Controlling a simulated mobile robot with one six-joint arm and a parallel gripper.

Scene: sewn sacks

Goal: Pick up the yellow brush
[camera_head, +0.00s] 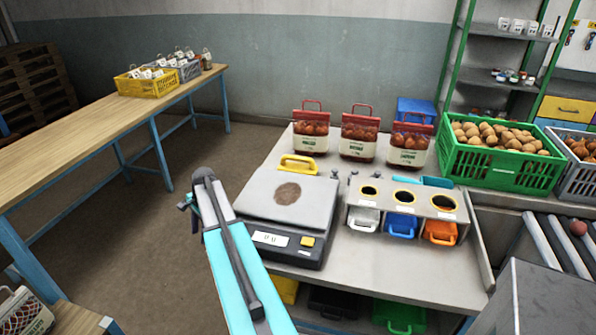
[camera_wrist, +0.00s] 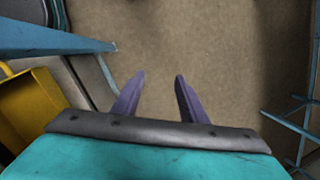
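The yellow brush (camera_head: 297,164) lies on the grey worktable (camera_head: 387,267), just behind the scale (camera_head: 280,215) and in front of the left red-topped sack. Its handle side faces up. My gripper (camera_wrist: 159,75) shows in the wrist view with its two purple fingers apart and nothing between them; bare floor lies beyond them. In the head view my arm reaches up left of the scale, and the gripper end is mostly hidden behind it, off the table's left side and apart from the brush. The brush is not recognisable in the wrist view.
Three red-topped sacks (camera_head: 360,133) stand behind the brush. A dispenser with three round holes (camera_head: 405,194) is right of the scale. A green crate of potatoes (camera_head: 500,156) stands at the right. A long wooden table (camera_head: 85,130) runs along the left, with open floor between.

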